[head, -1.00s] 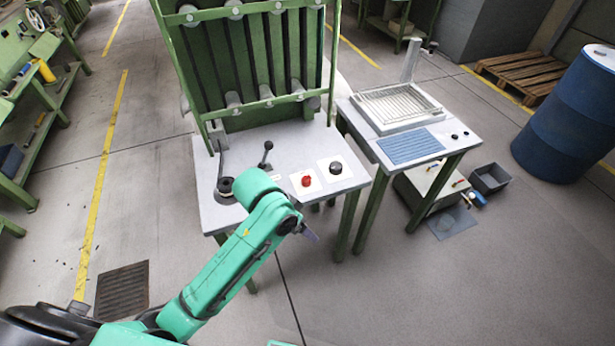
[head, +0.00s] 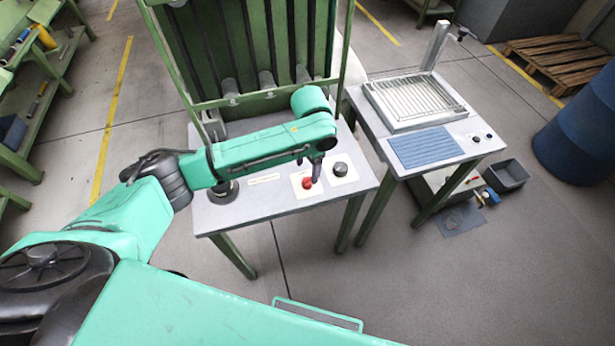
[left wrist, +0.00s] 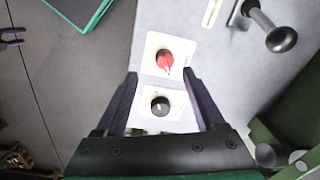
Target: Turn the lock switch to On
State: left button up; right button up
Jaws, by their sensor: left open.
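A red knob (head: 307,182) and a black knob (head: 340,168) sit on white plates on the front right of the grey control table (head: 250,205). I cannot read which is the lock switch. My left gripper (head: 317,172) is open and empty above the plates, near the red knob. In the left wrist view, its fingers (left wrist: 160,76) stand apart either side of the knobs. Dark prongs (left wrist: 10,38) at that view's left edge may be my right gripper.
A lever with a dark ball (left wrist: 281,39) stands beside the knobs. The green frame (head: 250,97) rises behind the table. A second table (head: 440,170) with a grid tray stands to the right. A blue barrel (head: 580,135) is further right.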

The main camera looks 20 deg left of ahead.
aim_at(308, 179)
pick_arm(q)
jog(key=f, duration=0.2)
jog(key=w+f, duration=0.1)
jog(key=f, duration=0.2)
jog(key=shift+w+a+f, duration=0.1)
jog(key=shift+w+f, duration=0.1)
jog(key=f, duration=0.2)
jog(key=shift+w+f, duration=0.35)
jog(key=shift+f, duration=0.05)
jog(key=shift+s+f, duration=0.1)
jog(key=shift+s, duration=0.15)
jog(key=shift+c, duration=1.2)
grip_shut()
pick_arm(e)
jog(key=w, duration=0.2)
jog(key=shift+w+a+r, duration=0.1)
jog(key=shift+w+r, duration=0.05)
jog(key=shift+w, duration=0.2)
